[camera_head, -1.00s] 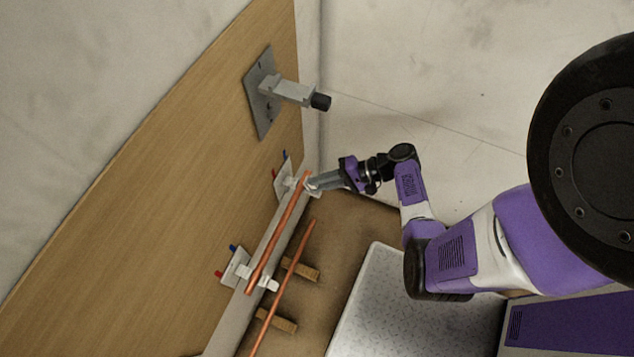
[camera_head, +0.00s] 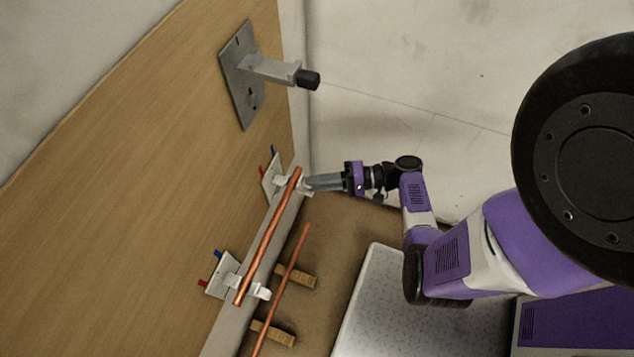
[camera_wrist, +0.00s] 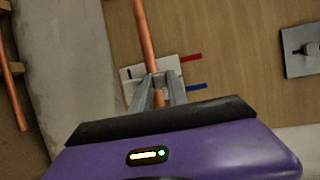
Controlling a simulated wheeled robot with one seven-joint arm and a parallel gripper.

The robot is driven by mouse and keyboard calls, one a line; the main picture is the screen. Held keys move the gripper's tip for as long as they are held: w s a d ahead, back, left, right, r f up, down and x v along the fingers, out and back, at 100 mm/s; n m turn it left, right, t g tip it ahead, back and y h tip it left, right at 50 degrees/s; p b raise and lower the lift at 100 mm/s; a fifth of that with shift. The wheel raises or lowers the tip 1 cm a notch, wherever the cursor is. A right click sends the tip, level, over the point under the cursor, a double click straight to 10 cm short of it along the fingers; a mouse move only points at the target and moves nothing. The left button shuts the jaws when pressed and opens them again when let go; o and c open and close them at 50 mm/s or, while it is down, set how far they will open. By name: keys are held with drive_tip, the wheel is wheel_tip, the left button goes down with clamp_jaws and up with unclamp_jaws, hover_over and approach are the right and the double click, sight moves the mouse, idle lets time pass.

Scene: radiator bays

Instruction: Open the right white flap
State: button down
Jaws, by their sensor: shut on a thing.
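The right white bracket (camera_head: 272,180) is the upper one in the head view, on the wooden panel behind the copper pipe (camera_head: 268,236). Its white flap (camera_head: 307,191) juts out past the pipe and is mostly hidden by my fingertips. My gripper (camera_head: 307,183) is shut on this flap beside the pipe's upper end. In the wrist view my gripper (camera_wrist: 161,78) has its fingers close together over the pipe (camera_wrist: 145,38), in front of the white bracket plate (camera_wrist: 176,72). The held part is hard to make out there.
A second white bracket (camera_head: 223,275) with its own flap (camera_head: 262,292) sits lower on the panel. A loose copper pipe (camera_head: 290,270) lies on wooden blocks (camera_head: 298,276) below. A grey wall mount (camera_head: 242,78) juts out above. A pale speckled surface (camera_head: 385,300) lies right of them.

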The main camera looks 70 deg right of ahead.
drive_tip(key=c, duration=1.3)
unclamp_jaws()
drive_tip(key=shift+b+v, duration=0.55)
drive_tip(key=shift+v, duration=3.3)
drive_tip(key=shift+a+f, duration=0.1)
